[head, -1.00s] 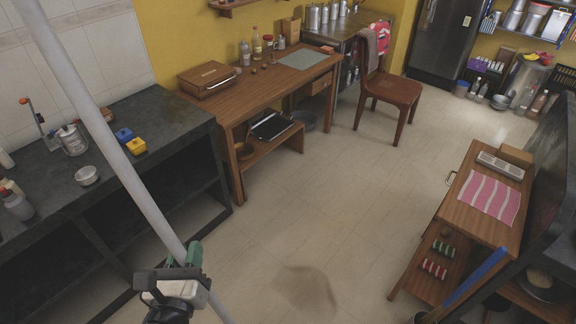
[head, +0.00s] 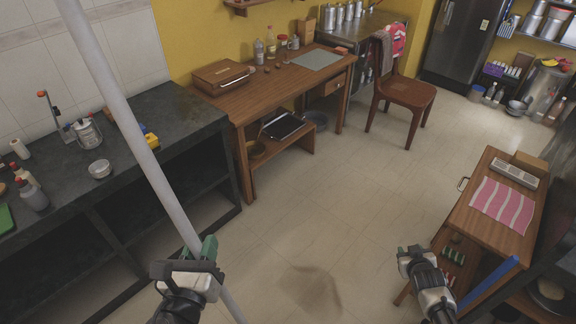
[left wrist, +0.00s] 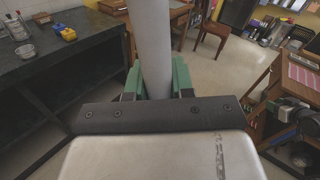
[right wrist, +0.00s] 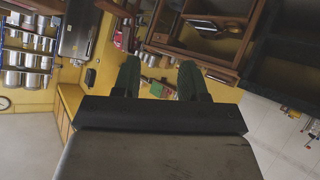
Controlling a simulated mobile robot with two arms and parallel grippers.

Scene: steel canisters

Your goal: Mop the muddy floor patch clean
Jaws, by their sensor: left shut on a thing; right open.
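The brownish muddy patch (head: 313,289) lies on the pale tiled floor, at the bottom middle of the head view. My left gripper (head: 208,252) is shut around a long grey pole (head: 130,135), likely the mop handle, which leans up to the left. The pole also shows between the green fingers in the left wrist view (left wrist: 153,45). Its lower end runs out of the head view, so no mop head is visible. My right gripper (head: 408,256) is to the right of the patch. It is open and empty, its fingers apart in the right wrist view (right wrist: 160,82).
A dark counter (head: 140,118) stands at left, a wooden desk (head: 270,98) behind, and a chair (head: 405,92) at back right. A wooden cabinet (head: 520,236) with a striped cloth and a slanting blue bar (head: 490,282) stand at right. The middle floor is open.

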